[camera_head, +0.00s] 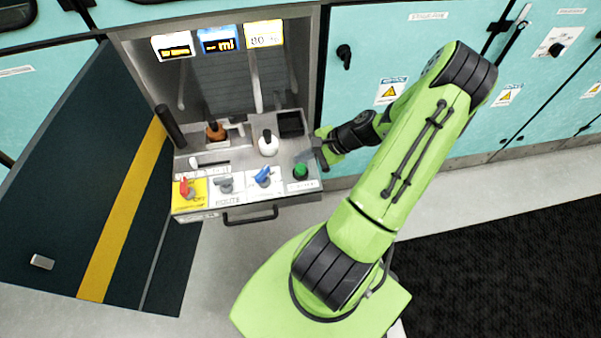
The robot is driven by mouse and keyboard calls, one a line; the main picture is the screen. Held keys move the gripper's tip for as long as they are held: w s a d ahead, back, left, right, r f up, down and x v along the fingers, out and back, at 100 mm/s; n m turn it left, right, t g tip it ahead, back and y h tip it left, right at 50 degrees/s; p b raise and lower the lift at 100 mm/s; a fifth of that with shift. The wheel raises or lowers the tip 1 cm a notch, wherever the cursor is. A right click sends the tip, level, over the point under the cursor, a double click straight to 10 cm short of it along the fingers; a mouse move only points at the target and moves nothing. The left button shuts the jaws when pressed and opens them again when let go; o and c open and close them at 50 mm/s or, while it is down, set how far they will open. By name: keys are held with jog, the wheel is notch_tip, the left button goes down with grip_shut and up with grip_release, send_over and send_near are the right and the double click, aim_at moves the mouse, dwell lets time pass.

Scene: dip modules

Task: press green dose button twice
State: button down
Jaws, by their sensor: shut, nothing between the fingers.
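The green dose button (300,170) is a small round green knob at the right end of the pulled-out panel's top. My gripper (319,153) is shut and empty, just right of and slightly above the button in the picture. It seems apart from the button, but I cannot tell its height over the panel. My green arm comes in from the lower right. The panel (250,207) also carries a red switch (186,187), a grey switch (225,184) and a blue switch (263,177) in a row left of the button.
A white round-topped object (268,143), an orange-brown bottle (215,131) and a black square recess (290,123) are behind the switches. Small displays (218,41) hang above. An open dark door (90,180) stands at left. Teal cabinets (410,60) line the back. A black mat (500,285) lies at right.

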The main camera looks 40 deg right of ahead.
aim_at(304, 169)
jog(key=shift+f+b, duration=0.35)
jog(key=shift+f, duration=0.6)
dwell(1.2)
jog(key=shift+f, duration=0.4)
jog(key=shift+f+b, duration=0.55)
jog(key=shift+f, duration=0.05)
dwell(0.5)
jog(key=shift+r, duration=0.15)
jog(key=shift+r+p, duration=0.9)
jog(key=shift+p, duration=0.05)
jog(key=shift+r, duration=0.1)
notch_tip(304, 169, up, 5)
jog(key=p, duration=0.4)
jog(key=shift+p, duration=0.35)
